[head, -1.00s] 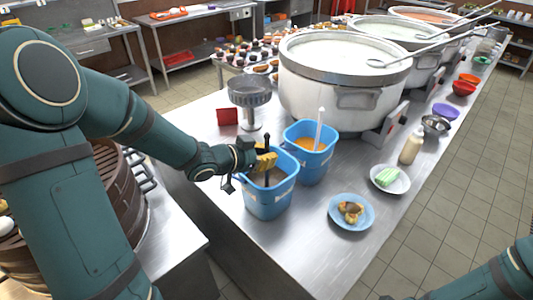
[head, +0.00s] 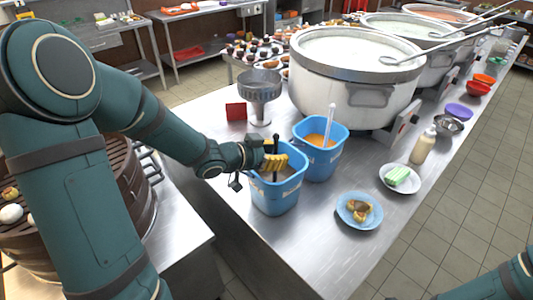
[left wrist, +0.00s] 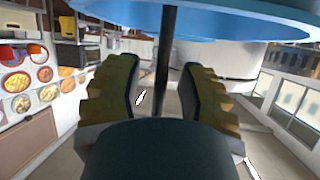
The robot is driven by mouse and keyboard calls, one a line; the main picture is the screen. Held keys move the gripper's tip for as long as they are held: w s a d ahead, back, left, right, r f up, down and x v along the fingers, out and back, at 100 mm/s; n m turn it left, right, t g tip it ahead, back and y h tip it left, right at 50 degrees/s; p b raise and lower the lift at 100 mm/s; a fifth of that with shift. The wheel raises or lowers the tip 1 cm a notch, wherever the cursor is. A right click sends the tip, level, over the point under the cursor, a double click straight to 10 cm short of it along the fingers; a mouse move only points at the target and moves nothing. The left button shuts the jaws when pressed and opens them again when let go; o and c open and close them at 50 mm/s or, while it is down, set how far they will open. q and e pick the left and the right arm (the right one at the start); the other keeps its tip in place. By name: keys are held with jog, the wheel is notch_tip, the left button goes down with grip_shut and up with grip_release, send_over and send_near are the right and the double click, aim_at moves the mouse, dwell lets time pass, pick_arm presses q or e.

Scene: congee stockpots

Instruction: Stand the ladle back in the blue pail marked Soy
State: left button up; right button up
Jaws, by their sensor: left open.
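A black-handled ladle (head: 276,143) stands in the nearer blue pail (head: 275,198), which holds a brownish liquid. A second blue pail (head: 322,163) just behind it holds orange liquid and a pale-handled utensil (head: 329,122). I cannot read the markings on either pail. My left gripper (head: 274,161) is at the nearer pail's rim, its yellow-backed fingers around the black handle. In the left wrist view the dark handle (left wrist: 165,50) runs between the open fingers (left wrist: 160,95), with gaps beside it, and a blue rim (left wrist: 220,22) spans the top. My right gripper is out of view.
Large stockpots (head: 355,80) stand behind the pails. A metal stand (head: 260,92) and a red block (head: 236,111) are to the left. A blue plate (head: 359,223), a white plate (head: 391,188) and a bottle (head: 423,147) are to the right. The steel counter's front is clear.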

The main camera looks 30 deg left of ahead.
pick_arm(q)
jog(key=v, duration=1.1)
jog(key=shift+s+a+r, duration=0.15)
jog(key=shift+s+a, duration=0.1)
jog(key=shift+s, duration=0.05)
